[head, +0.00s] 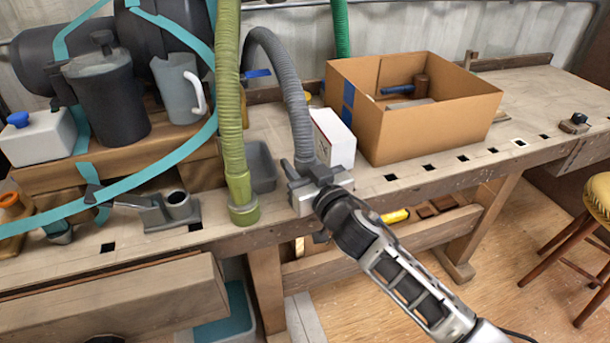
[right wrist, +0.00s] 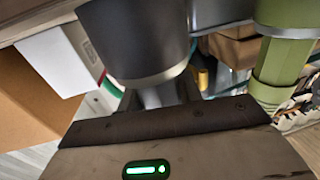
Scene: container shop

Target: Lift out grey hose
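The grey hose (head: 291,90) is ribbed, arches down from the back and ends at my right gripper (head: 305,172) above the bench's front edge. My right gripper is right at the hose's lower end, with finger parts showing beside it; whether they press on it is unclear. In the right wrist view, a smooth grey cylinder (right wrist: 135,40), seemingly the hose's end, fills the space before the gripper (right wrist: 162,94) and hides its fingertips. A light metal block (head: 304,200) shows below the gripper. My left gripper is not in view.
A yellow-green hose (head: 230,100) hangs close left of the grey one. A white box (head: 333,138) and an open cardboard box (head: 430,123) stand right. A grey bin (head: 262,167) is behind the yellow-green hose.

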